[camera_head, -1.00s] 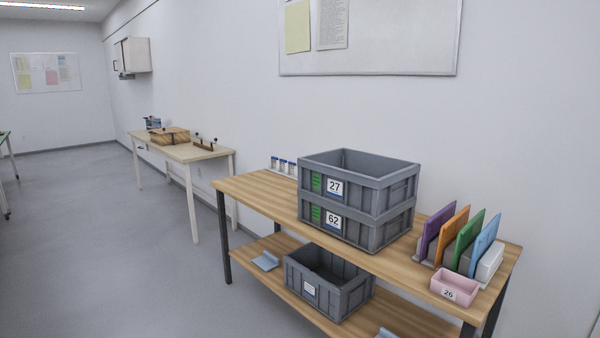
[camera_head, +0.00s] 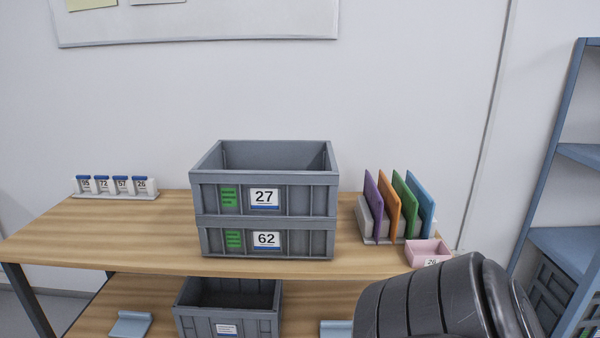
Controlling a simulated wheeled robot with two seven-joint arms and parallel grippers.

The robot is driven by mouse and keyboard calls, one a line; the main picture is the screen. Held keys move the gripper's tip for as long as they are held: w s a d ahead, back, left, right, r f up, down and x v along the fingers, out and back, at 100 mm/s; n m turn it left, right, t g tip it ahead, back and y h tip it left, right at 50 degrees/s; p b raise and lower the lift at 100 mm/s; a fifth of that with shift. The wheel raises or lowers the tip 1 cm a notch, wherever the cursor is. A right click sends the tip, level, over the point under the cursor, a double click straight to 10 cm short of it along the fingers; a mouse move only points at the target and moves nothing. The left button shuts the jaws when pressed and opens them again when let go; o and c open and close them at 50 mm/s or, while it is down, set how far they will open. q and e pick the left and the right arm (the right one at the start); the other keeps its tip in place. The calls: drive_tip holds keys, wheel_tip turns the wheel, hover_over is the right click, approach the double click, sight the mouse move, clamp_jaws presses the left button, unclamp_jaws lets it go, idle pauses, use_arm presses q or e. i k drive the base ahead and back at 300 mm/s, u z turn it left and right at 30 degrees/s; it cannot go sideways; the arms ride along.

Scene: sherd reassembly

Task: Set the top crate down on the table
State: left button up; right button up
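The top crate (camera_head: 212,200) is grey, with a green label and a white card reading 27. It sits squarely on a second grey crate (camera_head: 213,241) whose card reads 62. That lower crate stands on the wooden table (camera_head: 110,233), near its front edge. The top crate's inside shows only in part, and I see nothing in it. A dark, rounded part of my own arm fills the bottom right of the picture, in front of the table. Neither of my grippers is in view, and nothing is holding the crates.
Several blue-capped jars (camera_head: 112,186) stand at the table's left back. Coloured panels (camera_head: 397,205) in a rack and a pink box (camera_head: 428,252) are at the right. The tabletop left of the crates is clear. Another grey crate (camera_head: 230,310) is on the lower shelf. Blue shelving (camera_head: 568,155) stands far right.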

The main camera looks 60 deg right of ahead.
sight(111, 230)
drive_tip(key=z, duration=1.15)
drive_tip(key=i, duration=1)
drive_tip(key=z, duration=1)
